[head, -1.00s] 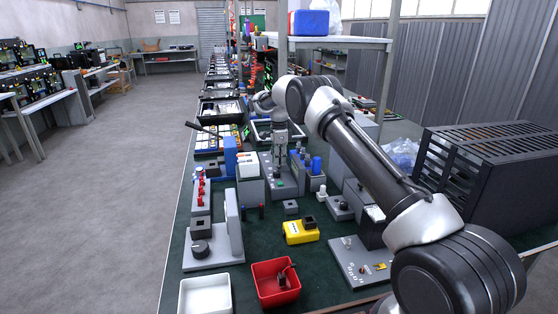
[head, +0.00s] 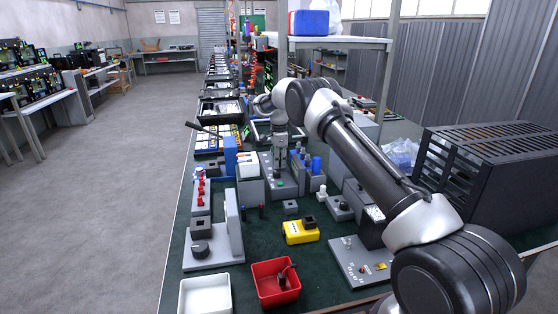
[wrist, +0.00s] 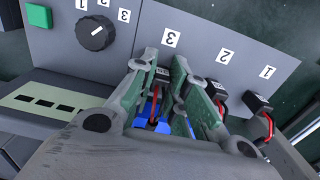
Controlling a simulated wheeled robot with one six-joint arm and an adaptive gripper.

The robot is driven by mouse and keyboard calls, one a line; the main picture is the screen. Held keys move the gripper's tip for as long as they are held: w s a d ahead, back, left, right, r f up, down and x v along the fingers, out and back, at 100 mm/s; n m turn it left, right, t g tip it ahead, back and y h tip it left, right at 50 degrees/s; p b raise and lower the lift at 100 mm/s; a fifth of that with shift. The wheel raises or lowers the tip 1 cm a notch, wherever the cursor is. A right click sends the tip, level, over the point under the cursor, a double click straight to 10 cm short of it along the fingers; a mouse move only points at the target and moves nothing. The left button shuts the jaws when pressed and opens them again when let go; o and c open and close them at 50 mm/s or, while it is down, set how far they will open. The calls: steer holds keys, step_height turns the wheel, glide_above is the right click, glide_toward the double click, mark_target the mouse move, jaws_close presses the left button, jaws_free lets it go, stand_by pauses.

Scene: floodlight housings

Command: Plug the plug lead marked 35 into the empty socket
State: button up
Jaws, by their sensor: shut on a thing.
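My gripper (wrist: 163,68) is shut on a black plug (wrist: 161,76) with a red lead, held between its two fingers. The plug's marking is too small to read. The plug is at the place labelled 3 on the grey socket panel (wrist: 198,28); the fingers hide the socket there, so I cannot tell how far in it is. Black plugs with red leads stand by label 2 (wrist: 221,98) and label 1 (wrist: 259,104). In the head view my gripper (head: 281,160) points down at the grey unit (head: 268,190) on the bench.
The panel has a black knob (wrist: 96,33) and a green button (wrist: 39,15). A yellow box (head: 300,232), a red bin (head: 275,284) and a white bin (head: 206,296) are nearer.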

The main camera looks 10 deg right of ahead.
steer(key=shift+f, duration=0.1)
steer(key=o, duration=0.9)
